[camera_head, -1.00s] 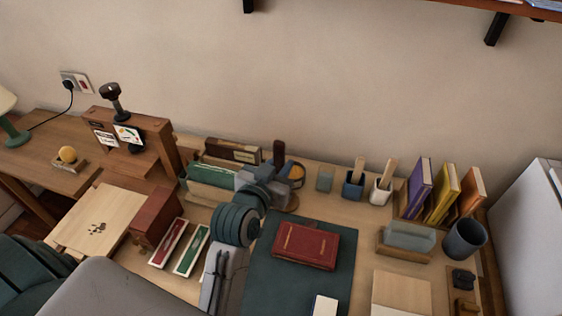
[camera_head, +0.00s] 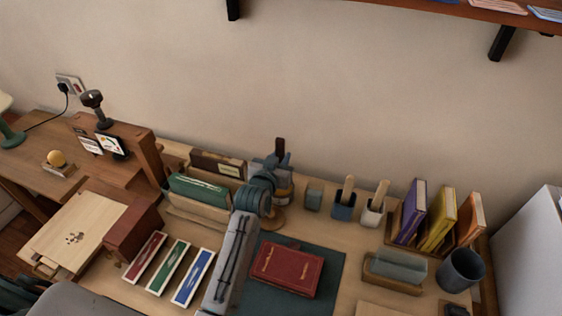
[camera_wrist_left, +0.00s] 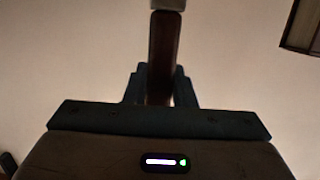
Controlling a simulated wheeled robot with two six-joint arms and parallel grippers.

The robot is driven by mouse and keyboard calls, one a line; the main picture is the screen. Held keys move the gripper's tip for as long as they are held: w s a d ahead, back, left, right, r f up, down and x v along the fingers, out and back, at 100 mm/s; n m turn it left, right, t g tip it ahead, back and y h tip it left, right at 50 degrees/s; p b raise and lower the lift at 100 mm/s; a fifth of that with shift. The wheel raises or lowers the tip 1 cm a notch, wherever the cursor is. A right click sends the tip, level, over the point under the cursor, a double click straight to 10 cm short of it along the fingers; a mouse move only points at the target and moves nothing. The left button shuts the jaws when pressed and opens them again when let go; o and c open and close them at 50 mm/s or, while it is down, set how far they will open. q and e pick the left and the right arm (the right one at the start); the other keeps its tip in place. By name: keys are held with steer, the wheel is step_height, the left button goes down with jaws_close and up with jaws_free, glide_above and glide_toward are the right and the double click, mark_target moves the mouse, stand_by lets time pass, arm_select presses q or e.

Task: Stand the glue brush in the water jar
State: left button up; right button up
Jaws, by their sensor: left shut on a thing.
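My left gripper (camera_head: 274,162) is shut on a dark brown handle, which I take to be the glue brush (camera_head: 279,147). The handle stands upright above the jaws. In the left wrist view the brush (camera_wrist_left: 163,50) rises between the fingers, with a paler piece at its top. Its lower end is hidden. A small jar (camera_head: 286,187) with a yellowish band stands on a round wooden base just behind the gripper, partly covered by it. An empty-looking blue-grey cup (camera_head: 460,270) stands at the right. I cannot tell which is the water jar. My right gripper is out of view.
Upright books (camera_head: 437,220) stand at right. A red book (camera_head: 287,268) lies on a dark mat (camera_head: 262,299). Green books (camera_head: 199,189) stand left of the arm.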

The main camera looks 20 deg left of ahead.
arm_select(q)
steer(key=shift+w, duration=0.4)
steer(key=shift+f, duration=0.2)
step_height(320, 180, down, 2)
steer(key=shift+f+p, duration=0.15)
steer(key=shift+p, duration=0.45)
steer(key=shift+f, duration=0.55)
steer(key=o, duration=1)
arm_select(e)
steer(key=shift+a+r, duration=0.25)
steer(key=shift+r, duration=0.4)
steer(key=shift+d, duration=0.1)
